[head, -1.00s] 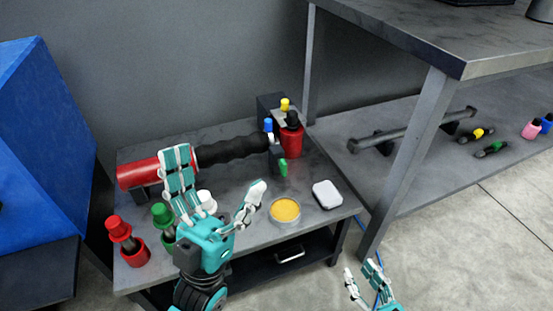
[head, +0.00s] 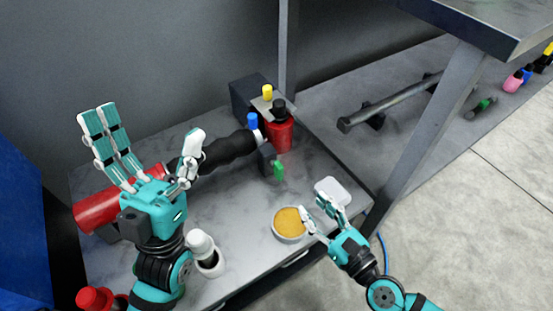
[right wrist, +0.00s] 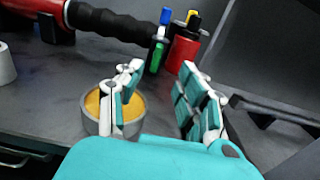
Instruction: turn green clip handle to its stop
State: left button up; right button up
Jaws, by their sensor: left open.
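The green clip handle (head: 279,170) hangs down from a dark block at the right end of the black ribbed grip (head: 228,148) of a red cylinder (head: 92,212). The handle also shows in the right wrist view (right wrist: 156,57), ahead of my fingers. My left gripper (head: 146,134) is open and empty, in front of the red cylinder and left of the handle. My right gripper (head: 317,203) is open and empty, near the table's right front, nearer the camera than the handle and apart from it. In the right wrist view its fingers (right wrist: 162,72) stand apart.
A round tin with yellow contents (head: 289,224) is just left of my right gripper. A white box (head: 334,191) is behind it. A red bottle (head: 279,134) stands close behind the handle. A taller bench leg (head: 428,140) rises at right.

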jog(key=p, duration=0.2)
send_near(282, 169)
jog(key=x, duration=0.4)
jog(key=shift+w+a+r, duration=0.1)
jog(key=shift+w+r, duration=0.1)
jog(key=x, duration=0.5)
jog(key=shift+w+a+f, duration=0.15)
jog(key=shift+w+a, duration=0.05)
jog(key=shift+w, duration=0.05)
pick_arm(q)
jog(key=w+d+f+g+y, duration=0.1)
jog(key=w+f+g+y, duration=0.1)
jog(key=w+f+g, duration=0.2)
jog(key=shift+w+d+f+g, duration=0.15)
jog(key=shift+w+f+g, duration=0.4)
jog(key=shift+w, duration=1.3)
pick_arm(e)
jog(key=shift+w+a, duration=0.35)
jog(key=shift+w, duration=0.15)
pick_arm(q)
jog(key=shift+r, duration=0.2)
pick_arm(e)
grip_shut()
